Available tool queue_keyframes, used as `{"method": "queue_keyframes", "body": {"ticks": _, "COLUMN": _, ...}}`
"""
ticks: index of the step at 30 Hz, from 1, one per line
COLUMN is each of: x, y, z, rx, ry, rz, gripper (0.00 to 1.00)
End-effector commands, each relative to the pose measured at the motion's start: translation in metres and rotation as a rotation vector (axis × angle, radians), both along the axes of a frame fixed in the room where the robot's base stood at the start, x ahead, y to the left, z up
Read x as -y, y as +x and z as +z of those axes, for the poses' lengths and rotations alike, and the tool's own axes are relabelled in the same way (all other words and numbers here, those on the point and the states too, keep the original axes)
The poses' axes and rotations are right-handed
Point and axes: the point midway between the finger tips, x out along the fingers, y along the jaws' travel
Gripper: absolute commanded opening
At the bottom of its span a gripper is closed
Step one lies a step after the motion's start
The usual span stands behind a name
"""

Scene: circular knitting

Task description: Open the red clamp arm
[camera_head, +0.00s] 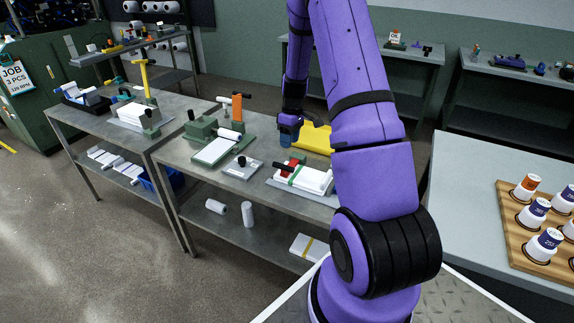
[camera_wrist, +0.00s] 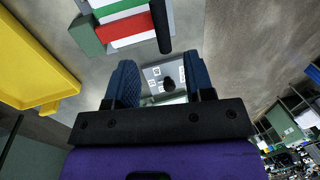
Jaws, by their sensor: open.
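The red clamp arm (camera_head: 289,165) is on a white and green fixture (camera_head: 313,180) on the middle bench, left of my purple arm. In the wrist view the red bar (camera_wrist: 127,25) lies at the top, beside a green strip (camera_wrist: 122,11), with a black handle (camera_wrist: 161,25) at its right end. My gripper (camera_head: 290,131) is above the bench, behind the fixture in the head view. In the wrist view my gripper (camera_wrist: 160,63) has its two blue fingers apart with nothing held. The black handle is just beyond the fingertips, apart from them.
A small plate with a black knob (camera_head: 242,161) lies left of the fixture. A yellow tray (camera_head: 316,138) is behind the fixture, partly hidden by my arm. A green fixture with an orange upright (camera_head: 237,108) stands farther left.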

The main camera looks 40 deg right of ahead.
Motion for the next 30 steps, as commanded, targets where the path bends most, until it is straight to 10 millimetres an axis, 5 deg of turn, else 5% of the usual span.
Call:
{"method": "queue_keyframes", "body": {"ticks": 15, "x": -0.016, "y": -0.006, "z": -0.081, "rx": -0.003, "ry": 0.001, "rz": 0.0, "gripper": 0.48}}
{"method": "queue_keyframes", "body": {"ticks": 30, "x": -0.018, "y": -0.007, "z": -0.095, "rx": 0.0, "ry": 0.0, "rz": 0.0, "gripper": 0.48}}
